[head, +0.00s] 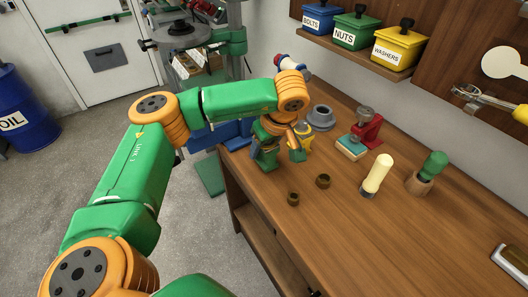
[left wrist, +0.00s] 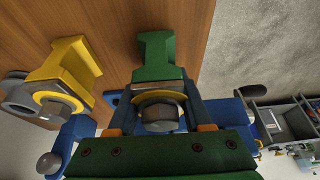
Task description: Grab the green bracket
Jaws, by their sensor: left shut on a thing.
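The green bracket (left wrist: 157,55) is in the middle of the left wrist view, over the bench top. My left gripper (left wrist: 158,103) is shut on it, with a dark finger on each side of its yellow ring and grey hub. In the head view the green bracket (head: 265,161) is under my left wrist at the far left edge of the bench, partly hidden by the arm. I cannot tell whether it touches the wood. My right gripper is not in view.
A yellow bracket (left wrist: 65,72) stands close beside it. On the wooden bench (head: 400,240) are a grey flanged part (head: 321,118), a red clamp-like tool (head: 368,128), two small brown rings, a cream-handled tool (head: 377,174) and a green-handled tool (head: 433,165).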

